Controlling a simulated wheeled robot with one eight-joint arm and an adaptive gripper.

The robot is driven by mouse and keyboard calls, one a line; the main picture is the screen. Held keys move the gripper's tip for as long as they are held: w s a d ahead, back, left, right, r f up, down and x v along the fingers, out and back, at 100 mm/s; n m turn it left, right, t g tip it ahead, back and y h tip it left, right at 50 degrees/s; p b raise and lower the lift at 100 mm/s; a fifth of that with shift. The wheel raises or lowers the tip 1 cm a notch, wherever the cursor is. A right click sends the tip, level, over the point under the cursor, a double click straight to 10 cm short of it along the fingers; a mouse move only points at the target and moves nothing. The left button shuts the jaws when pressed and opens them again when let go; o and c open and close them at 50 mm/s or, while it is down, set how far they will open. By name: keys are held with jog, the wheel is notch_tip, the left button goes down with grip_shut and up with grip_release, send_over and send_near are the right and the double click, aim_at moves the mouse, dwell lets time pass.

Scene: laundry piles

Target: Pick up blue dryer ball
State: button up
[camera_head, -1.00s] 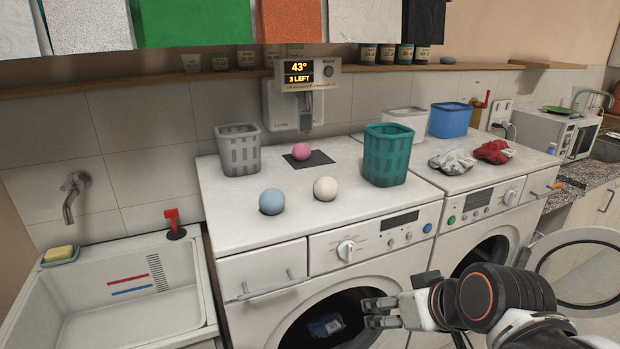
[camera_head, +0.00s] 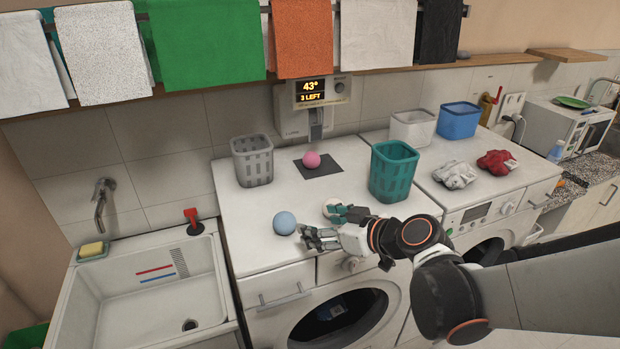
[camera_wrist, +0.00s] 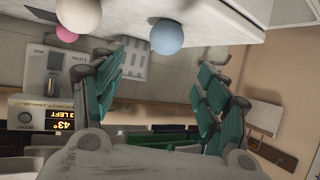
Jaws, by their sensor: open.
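The blue dryer ball (camera_head: 285,223) rests on the white washer top (camera_head: 240,235) near its front edge. It also shows in the wrist view (camera_wrist: 167,37) at the top, beyond and between the spread fingers. My gripper (camera_head: 326,224) is open and empty, just right of the blue ball and apart from it. In the wrist view its teal fingers (camera_wrist: 160,95) stand wide apart. A white ball (camera_head: 331,206) sits just behind my gripper and is partly hidden by it. A pink ball (camera_head: 312,159) sits on a dark square mat farther back.
A grey basket (camera_head: 253,160) stands at the back left and a teal basket (camera_head: 393,171) to the right. White and red cloths (camera_head: 497,162) lie farther right. A sink (camera_head: 150,287) is at the left. The washer top left of the blue ball is clear.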

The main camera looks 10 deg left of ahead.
aim_at(289, 220)
jog(key=b+x, duration=0.2)
jog(key=x, duration=0.6)
jog(key=shift+s+b, duration=0.1)
jog(key=shift+b, duration=0.25)
jog(key=shift+s+a+b+x, duration=0.15)
jog(key=shift+b+x, duration=0.1)
jog(key=shift+x, duration=1.25)
jog(key=shift+s+a+b+x, duration=0.1)
jog(key=shift+s+b+x, duration=0.15)
jog(key=shift+x, duration=1.25)
jog(key=shift+w, duration=0.1)
jog(key=c, duration=1.1)
